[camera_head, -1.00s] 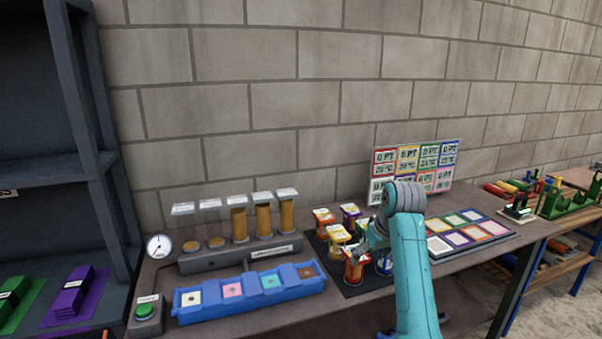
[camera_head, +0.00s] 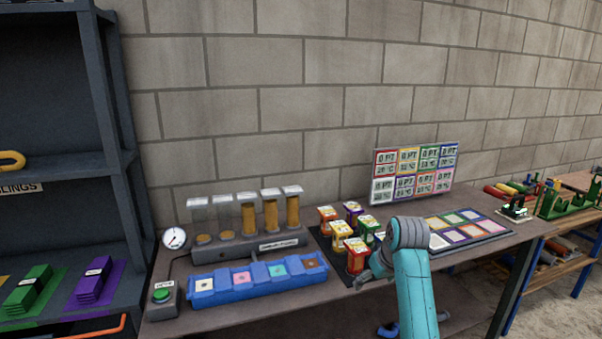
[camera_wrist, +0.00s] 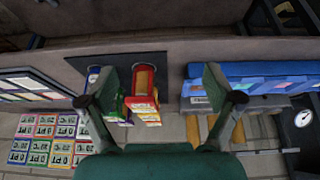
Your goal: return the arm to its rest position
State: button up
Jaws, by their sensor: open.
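My teal arm (camera_head: 415,290) stands over the front edge of the bench in the head view. My gripper (camera_wrist: 160,85) is open in the wrist view, its two fingers wide apart with nothing held between them. In the head view the gripper (camera_head: 372,274) shows only in part, low beside the arm and in front of the nearest orange-red can (camera_head: 356,256). Several coloured cans (camera_head: 340,234) stand on the dark mat behind it. In the wrist view a red and yellow can (camera_wrist: 143,85) shows beyond the finger gap.
A blue tray (camera_head: 230,292), a green button box (camera_head: 161,296) and clear tubes (camera_head: 248,219) occupy the bench's left. Coloured squares (camera_head: 465,230) and a display panel (camera_head: 412,174) are at right. A dark shelf (camera_head: 65,175) stands at far left.

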jog(key=s+f+m+t, duration=0.1)
jog(key=s+f+t, duration=0.1)
jog(key=s+f, duration=0.85)
jog(key=s+f+m+t, duration=0.1)
jog(key=s+f, duration=0.5)
jog(key=f, duration=0.9)
jog(key=s+f+t, duration=0.2)
jog(key=s+f, duration=0.2)
jog(key=s, duration=0.7)
jog(key=s+r+m+t+h, duration=0.15)
jog(key=s+r, duration=0.35)
jog(key=s, duration=0.9)
jog(key=s+r+t, duration=0.2)
jog(key=s+r, duration=0.3)
jog(key=s, duration=0.9)
jog(key=s+r+t, duration=0.1)
jog(key=s+r, duration=0.6)
jog(key=r, duration=0.2)
jog(key=shift+a+r, duration=0.3)
jog(key=shift+a, duration=0.15)
jog(key=shift+t, duration=0.25)
